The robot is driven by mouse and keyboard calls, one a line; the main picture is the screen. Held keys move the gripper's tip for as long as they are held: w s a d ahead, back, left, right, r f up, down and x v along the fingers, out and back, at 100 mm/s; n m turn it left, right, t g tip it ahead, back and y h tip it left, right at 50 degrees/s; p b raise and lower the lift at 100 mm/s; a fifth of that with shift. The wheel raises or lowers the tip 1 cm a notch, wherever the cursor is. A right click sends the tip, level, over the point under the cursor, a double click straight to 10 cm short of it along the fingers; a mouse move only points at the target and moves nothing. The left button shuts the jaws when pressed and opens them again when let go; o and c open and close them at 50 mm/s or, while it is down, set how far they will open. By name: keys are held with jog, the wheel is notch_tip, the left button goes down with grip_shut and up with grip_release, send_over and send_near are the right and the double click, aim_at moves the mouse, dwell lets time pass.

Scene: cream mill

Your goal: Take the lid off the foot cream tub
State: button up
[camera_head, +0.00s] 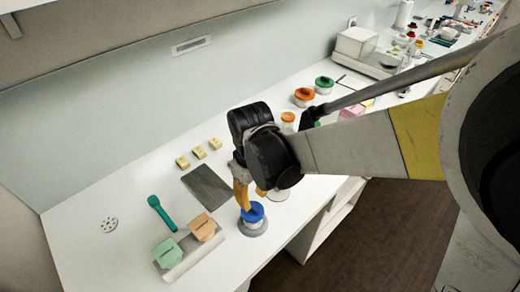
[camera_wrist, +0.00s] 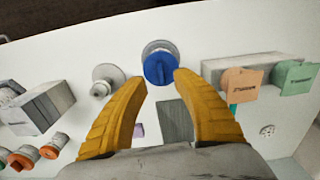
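A tub with a blue lid (camera_head: 252,212) stands upright on a grey round base (camera_head: 254,228) near the front edge of the counter. In the wrist view the blue lid (camera_wrist: 160,68) has a raised bar across its top and sits just beyond my fingertips. My gripper (camera_head: 250,198) points down over it, with yellow fingers. In the wrist view my gripper (camera_wrist: 159,79) is open, a finger to each side of the lid, with nothing held. I cannot tell whether a finger touches the lid. No label is readable on this tub.
A grey holder (camera_head: 178,270) with green (camera_head: 167,252) and peach (camera_head: 203,227) cards stands left of the tub. A dark slab (camera_head: 207,187), a teal spoon (camera_head: 161,212) and yellow blocks (camera_head: 199,152) lie behind. Orange-lidded (camera_head: 304,94) and green-lidded (camera_head: 324,82) tubs stand further back.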

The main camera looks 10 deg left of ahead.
aim_at(252, 207)
jog(key=f+b, duration=0.1)
jog(key=f, duration=0.4)
jog(key=shift+w+a+f+b, duration=0.1)
jog(key=shift+a+f+b, duration=0.1)
jog(key=shift+f+b, duration=0.15)
jog(key=shift+r, duration=0.1)
grip_shut()
